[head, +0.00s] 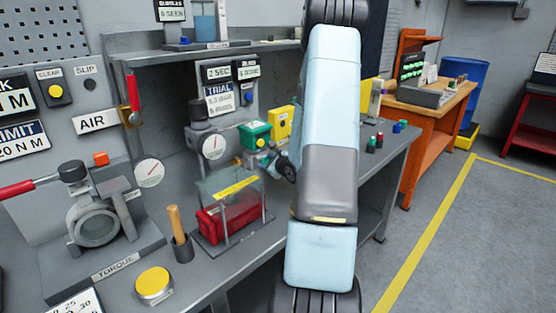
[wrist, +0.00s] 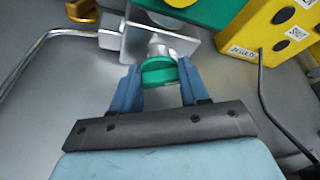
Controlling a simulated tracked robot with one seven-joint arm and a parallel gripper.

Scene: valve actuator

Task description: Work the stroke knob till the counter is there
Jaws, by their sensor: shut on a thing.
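The green stroke knob (wrist: 160,72) sits on a silver shaft in front of a metal plate, under a green housing, in the wrist view. My gripper (wrist: 158,90) is shut on the knob, with one blue finger on each side of it. In the head view my gripper (head: 272,162) is at the front of the green box (head: 255,134), partly hidden by my arm; the knob cannot be made out there. Two small dark displays, one reading about "2 SEC" (head: 218,72) and one beside it (head: 247,68), hang above a TRIAL card (head: 220,99). I cannot tell which is the counter.
A yellow button box (wrist: 278,28) with a black cable stands right of the knob; it also shows in the head view (head: 281,122). A clear guard over a red block (head: 228,216) stands left of my gripper. A wooden-handled tool (head: 176,228) stands farther left.

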